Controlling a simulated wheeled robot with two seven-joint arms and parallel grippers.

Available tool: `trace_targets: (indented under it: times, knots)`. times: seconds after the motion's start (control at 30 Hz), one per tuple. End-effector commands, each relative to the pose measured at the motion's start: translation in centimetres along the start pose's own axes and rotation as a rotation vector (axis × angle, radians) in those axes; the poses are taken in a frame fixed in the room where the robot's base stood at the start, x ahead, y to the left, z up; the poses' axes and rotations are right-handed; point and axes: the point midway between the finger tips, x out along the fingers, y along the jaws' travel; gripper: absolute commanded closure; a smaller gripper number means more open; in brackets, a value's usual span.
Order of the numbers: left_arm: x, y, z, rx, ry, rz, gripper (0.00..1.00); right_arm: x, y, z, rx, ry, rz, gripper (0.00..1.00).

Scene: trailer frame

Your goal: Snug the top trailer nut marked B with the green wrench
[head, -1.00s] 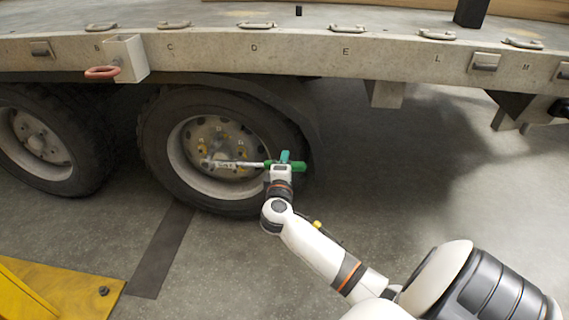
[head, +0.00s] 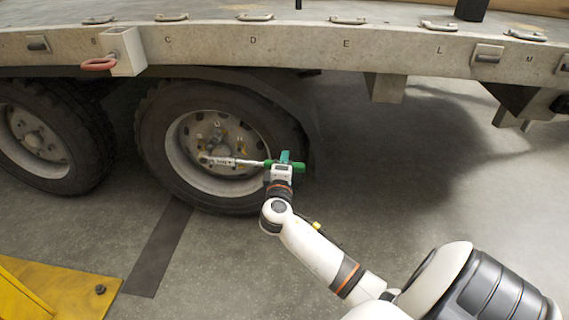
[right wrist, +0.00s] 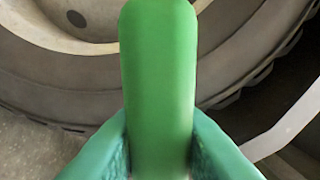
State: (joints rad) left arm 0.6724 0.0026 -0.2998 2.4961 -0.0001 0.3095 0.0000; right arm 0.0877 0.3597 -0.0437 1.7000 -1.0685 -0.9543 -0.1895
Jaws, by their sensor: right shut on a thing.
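The green wrench (head: 232,162) lies nearly level across the front of the trailer wheel (head: 218,145). Its silver head is at the left side of the hub, over or just in front of the lower-left nuts; I cannot tell whether it is seated on one. My right gripper (head: 285,163) is shut on the green handle at the wheel's right edge. The handle (right wrist: 158,80) fills the middle of the right wrist view between the teal fingers. Several nuts with yellowish marks (head: 217,138) show on the hub, but the letters are too small to read. My left gripper is not in view.
A second wheel (head: 38,140) stands to the left. The trailer bed's edge (head: 300,48) runs above, with a white bracket and red hook (head: 100,64). A yellow plate (head: 55,290) lies at lower left. The floor to the right of the wheel is open.

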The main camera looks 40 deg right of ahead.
Motion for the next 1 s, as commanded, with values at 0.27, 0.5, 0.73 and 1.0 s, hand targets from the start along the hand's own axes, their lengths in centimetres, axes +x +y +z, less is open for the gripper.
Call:
trace_targets:
  times: [0.27, 0.5, 0.73, 1.0]
  knots:
    - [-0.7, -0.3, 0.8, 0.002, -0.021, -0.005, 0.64, 0.0, 1.0, 0.1, 0.053, -0.001, -0.003, 1.0]
    - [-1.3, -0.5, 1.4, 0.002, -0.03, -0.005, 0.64, 0.0, 1.7, 0.1, 0.085, -0.002, -0.002, 1.0]
    - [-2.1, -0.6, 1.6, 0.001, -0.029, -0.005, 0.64, 0.0, 2.3, 0.2, 0.114, -0.003, -0.002, 1.0]
    - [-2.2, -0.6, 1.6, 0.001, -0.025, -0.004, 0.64, 0.0, 2.3, 0.1, 0.119, -0.002, -0.002, 1.0]
